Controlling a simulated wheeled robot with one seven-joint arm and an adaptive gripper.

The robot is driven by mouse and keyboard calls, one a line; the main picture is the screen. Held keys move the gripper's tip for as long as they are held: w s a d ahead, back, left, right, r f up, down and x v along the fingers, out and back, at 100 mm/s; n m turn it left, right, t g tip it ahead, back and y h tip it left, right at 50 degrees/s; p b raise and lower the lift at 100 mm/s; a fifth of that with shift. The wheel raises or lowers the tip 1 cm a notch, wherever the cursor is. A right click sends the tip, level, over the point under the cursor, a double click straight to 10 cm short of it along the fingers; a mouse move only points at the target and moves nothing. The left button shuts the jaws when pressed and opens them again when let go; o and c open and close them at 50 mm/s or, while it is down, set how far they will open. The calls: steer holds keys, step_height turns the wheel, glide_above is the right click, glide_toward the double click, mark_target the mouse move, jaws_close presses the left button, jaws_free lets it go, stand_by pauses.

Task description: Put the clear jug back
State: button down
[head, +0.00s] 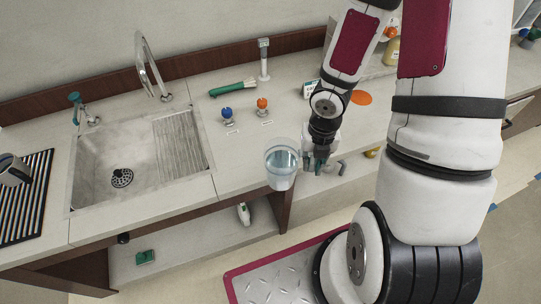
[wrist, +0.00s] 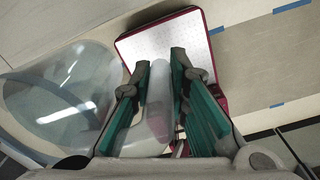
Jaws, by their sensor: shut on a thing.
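The clear jug (head: 282,165) is by the counter's front edge in the head view, upright or nearly so, with a bluish tint inside. I cannot tell whether it holds liquid or whether its base touches anything. In the wrist view, the jug's wide round body (wrist: 62,95) fills the left side. My gripper (head: 321,160) is just right of the jug. Its green-padded fingers (wrist: 160,78) are shut on a pale, see-through part, seemingly the jug's handle, which is partly hidden by them.
A sink (head: 135,165) with a tall tap (head: 148,68) lies left. A ribbed dark mat (head: 25,200) bears a dark mug (head: 13,172). A green brush (head: 232,89), a blue knob (head: 227,113) and an orange knob (head: 262,104) stand behind the jug. Counter between sink and jug is clear.

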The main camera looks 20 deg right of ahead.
steer(key=shift+s+a+n, duration=0.2)
steer(key=shift+s+n, duration=0.25)
steer(key=shift+n, duration=0.05)
steer(key=shift+s+a+n, duration=0.15)
steer(key=shift+s+n, duration=0.3)
steer(key=shift+n, duration=0.05)
steer(key=w+b, duration=0.1)
steer(key=w, duration=0.4)
steer(key=w+d+f+b, duration=0.1)
steer(key=w, duration=0.4)
steer(key=w+d+b, duration=0.1)
steer(key=w, duration=0.4)
steer(key=shift+w+d+f, duration=0.1)
steer(key=shift+w+f, duration=0.1)
steer(key=shift+w, duration=0.15)
steer(key=shift+f, duration=1.75)
steer(key=c, duration=1.9)
jaws_free()
steer(key=shift+f, duration=0.1)
steer(key=o, duration=0.4)
steer(key=shift+c, duration=0.2)
